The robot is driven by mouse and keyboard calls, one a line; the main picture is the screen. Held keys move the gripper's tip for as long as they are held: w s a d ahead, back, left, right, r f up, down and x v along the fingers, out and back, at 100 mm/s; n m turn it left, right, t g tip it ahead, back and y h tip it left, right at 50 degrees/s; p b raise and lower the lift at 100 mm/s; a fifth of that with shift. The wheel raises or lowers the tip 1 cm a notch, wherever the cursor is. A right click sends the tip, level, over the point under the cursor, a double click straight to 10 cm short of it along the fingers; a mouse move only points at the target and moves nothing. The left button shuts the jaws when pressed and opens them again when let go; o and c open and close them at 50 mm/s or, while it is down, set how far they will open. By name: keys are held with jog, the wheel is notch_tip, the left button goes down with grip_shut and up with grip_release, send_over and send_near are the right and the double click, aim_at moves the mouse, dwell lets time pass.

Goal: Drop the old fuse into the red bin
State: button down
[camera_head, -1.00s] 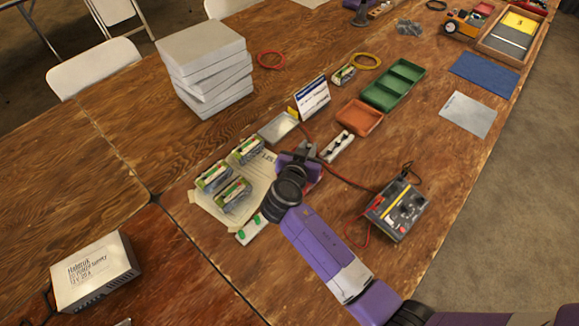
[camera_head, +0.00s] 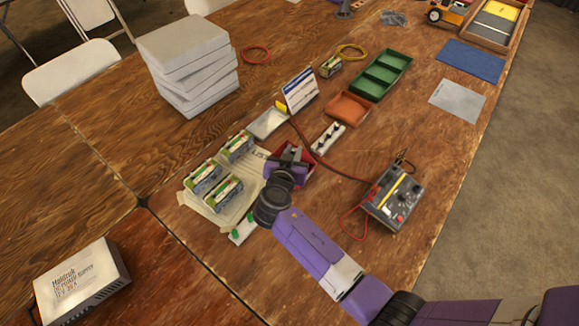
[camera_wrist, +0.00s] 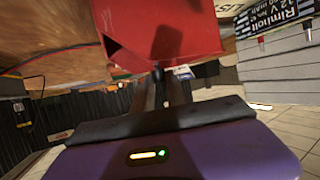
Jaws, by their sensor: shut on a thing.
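My gripper (camera_head: 288,156) is at the small red bin (camera_head: 308,178), in front of much of it in the head view. Its two fingers also show in the wrist view (camera_wrist: 160,92), shut on a small dark thing (camera_wrist: 157,72) at the tips, which I take to be the old fuse. The fuse is mostly hidden between the fingers. The red bin fills the top middle of the wrist view (camera_wrist: 180,25), just beyond the fingertips, with a dark shadow on it. I cannot tell whether the fuse is inside its rim.
Several battery packs (camera_head: 222,192) stand on a paper sheet left of my gripper. A white fuse holder (camera_head: 328,138), an orange tray (camera_head: 348,108) and a meter (camera_head: 394,198) with red leads lie to the right. A card stand (camera_head: 300,90) and metal tray (camera_head: 268,123) stand behind.

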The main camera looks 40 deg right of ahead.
jog(key=c, duration=1.3)
grip_release()
jog(key=shift+o, duration=0.2)
jog(key=b+v, duration=0.1)
jog(key=v, duration=0.6)
jog(key=shift+s+a, duration=0.25)
jog(key=shift+a, duration=0.05)
jog(key=shift+r, duration=0.15)
